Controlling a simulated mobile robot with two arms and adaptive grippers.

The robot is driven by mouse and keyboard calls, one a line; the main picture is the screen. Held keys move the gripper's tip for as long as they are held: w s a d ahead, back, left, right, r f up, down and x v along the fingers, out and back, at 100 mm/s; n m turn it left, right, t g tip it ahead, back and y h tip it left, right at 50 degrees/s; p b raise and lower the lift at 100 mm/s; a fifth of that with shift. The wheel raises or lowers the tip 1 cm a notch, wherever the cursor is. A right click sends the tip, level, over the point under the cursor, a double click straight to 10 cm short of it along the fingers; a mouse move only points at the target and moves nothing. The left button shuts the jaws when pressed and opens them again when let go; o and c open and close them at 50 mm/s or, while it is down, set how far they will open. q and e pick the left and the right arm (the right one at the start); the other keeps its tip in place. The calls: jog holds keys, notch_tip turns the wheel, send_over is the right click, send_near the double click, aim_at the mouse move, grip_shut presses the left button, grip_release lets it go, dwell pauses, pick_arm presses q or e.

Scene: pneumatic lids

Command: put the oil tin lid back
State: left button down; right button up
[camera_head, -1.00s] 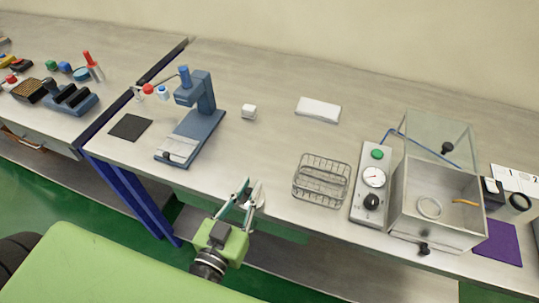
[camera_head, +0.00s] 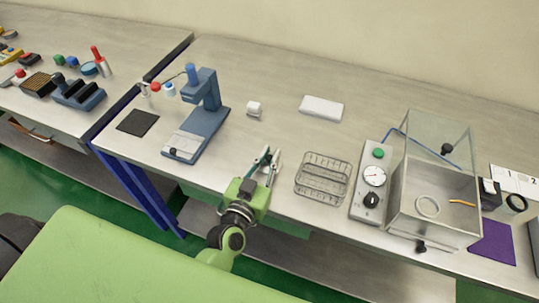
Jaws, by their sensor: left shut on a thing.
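My left gripper (camera_head: 267,160) reaches over the front edge of the bench, left of the wire basket. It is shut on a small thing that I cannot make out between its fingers. I cannot pick out the oil tin or its lid for certain. A small white block-like thing (camera_head: 254,108) stands on the bench beyond the gripper, apart from it. My right gripper is not in view.
The wire basket (camera_head: 322,178) stands just right of the gripper. Further right are a gauge box (camera_head: 371,185) and an open clear-lidded chamber (camera_head: 434,208). A blue press stand (camera_head: 199,124) is at left. A white slab (camera_head: 321,108) lies behind. The bench (camera_head: 290,70) is clear at the back.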

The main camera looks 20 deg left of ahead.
pick_arm(q)
jog(key=c, duration=2.4)
grip_release()
jog(key=shift+f, duration=0.1)
jog(key=o, duration=0.4)
